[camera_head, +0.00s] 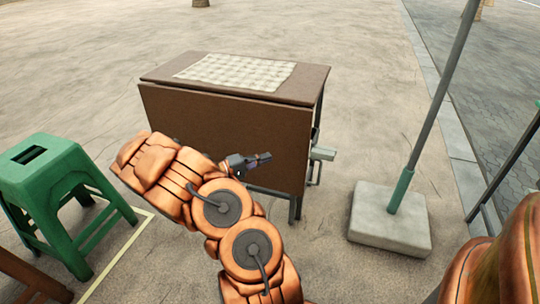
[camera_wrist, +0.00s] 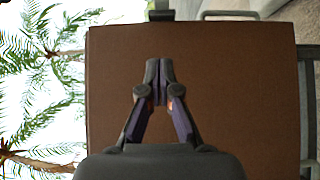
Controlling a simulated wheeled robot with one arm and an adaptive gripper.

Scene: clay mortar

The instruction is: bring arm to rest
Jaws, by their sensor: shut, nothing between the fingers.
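My gripper (camera_head: 262,158) is at the end of my folded orange arm, in front of the brown side panel of a table (camera_head: 160,75) in the head view. In the wrist view my gripper (camera_wrist: 159,88) has its fingertips together and holds nothing. The brown panel (camera_wrist: 235,90) fills most of that view behind the fingers. I cannot tell the exact gap between fingertips and panel.
A woven mat (camera_head: 238,72) lies on the table top. A green stool (camera_head: 45,180) stands at the left. A pole in a concrete base (camera_head: 390,225) stands at the right. A grey-green fitting (camera_head: 322,153) juts from the table's right side. Open pavement lies behind.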

